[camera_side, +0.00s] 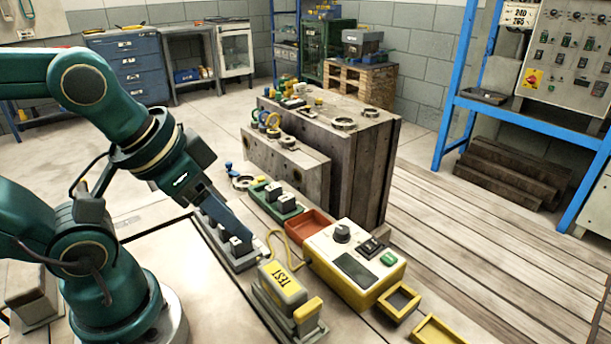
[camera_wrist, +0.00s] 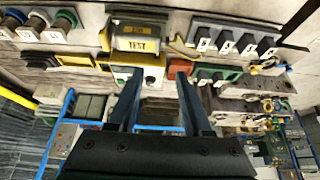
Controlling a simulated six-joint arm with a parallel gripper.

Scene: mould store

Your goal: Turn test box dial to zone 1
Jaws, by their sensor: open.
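The test box (camera_side: 372,287) is a cream-topped, yellow-sided box on the bench in the side view. Its dark round dial (camera_side: 342,232) stands on the top, near a black switch and a green button. The dial's pointer setting is too small to read. In the wrist view the test box (camera_wrist: 124,74) shows beyond the fingers, partly hidden by the left one. My gripper (camera_side: 245,236) is left of the test box, over a grey switch block, apart from the dial. In the wrist view my gripper (camera_wrist: 159,74) has its two fingers apart with nothing between them.
A yellow unit marked TEST (camera_side: 283,284) stands in front of the test box, with a yellow cable. A red tray (camera_side: 307,225) and green switch block (camera_side: 276,203) lie behind-left. Yellow frames (camera_side: 398,302) lie to the right.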

